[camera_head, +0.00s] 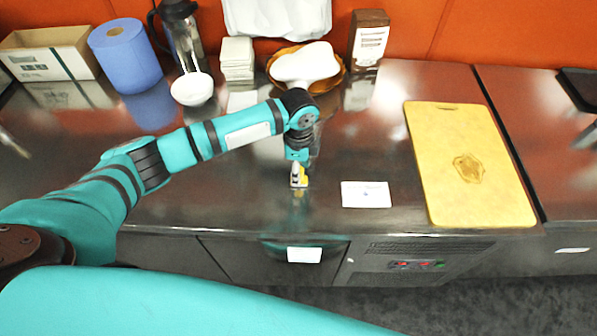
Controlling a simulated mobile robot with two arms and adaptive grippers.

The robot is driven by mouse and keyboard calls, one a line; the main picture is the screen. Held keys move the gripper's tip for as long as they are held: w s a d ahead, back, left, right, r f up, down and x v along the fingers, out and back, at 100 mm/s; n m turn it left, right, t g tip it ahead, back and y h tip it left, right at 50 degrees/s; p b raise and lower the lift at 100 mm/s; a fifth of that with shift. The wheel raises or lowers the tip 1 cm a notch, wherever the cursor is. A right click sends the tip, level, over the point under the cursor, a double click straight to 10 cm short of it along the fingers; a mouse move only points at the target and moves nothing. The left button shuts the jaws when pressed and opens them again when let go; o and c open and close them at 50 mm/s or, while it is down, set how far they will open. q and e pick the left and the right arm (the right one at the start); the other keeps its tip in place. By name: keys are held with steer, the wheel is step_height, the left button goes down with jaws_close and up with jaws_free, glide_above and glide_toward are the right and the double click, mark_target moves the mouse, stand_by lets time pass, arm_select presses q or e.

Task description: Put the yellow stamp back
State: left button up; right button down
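My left gripper (297,168) points down over the steel counter, near its front edge. A small yellow thing (301,182), which looks like the yellow stamp, is right at its fingertips. The fingers and the stamp overlap in this view and are small, so I cannot tell whether the fingers are closed on it or whether it touches the counter. A white card (366,194) lies flat on the counter just to the right of the gripper. My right gripper is not in view.
A yellow cutting board (468,165) with a dark mark lies to the right. At the back stand a cardboard box (48,54), blue paper roll (125,55), white bowl (192,89), stacked napkins (237,58), a dough-topped dish (305,65) and a brown box (369,38). Counter around the card is clear.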

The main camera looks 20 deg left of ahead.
arm_select(q)
step_height(320, 180, up, 10)
steer(key=shift+f+b, duration=0.2)
steer(key=shift+b, duration=0.55)
steer(key=shift+r, duration=0.45)
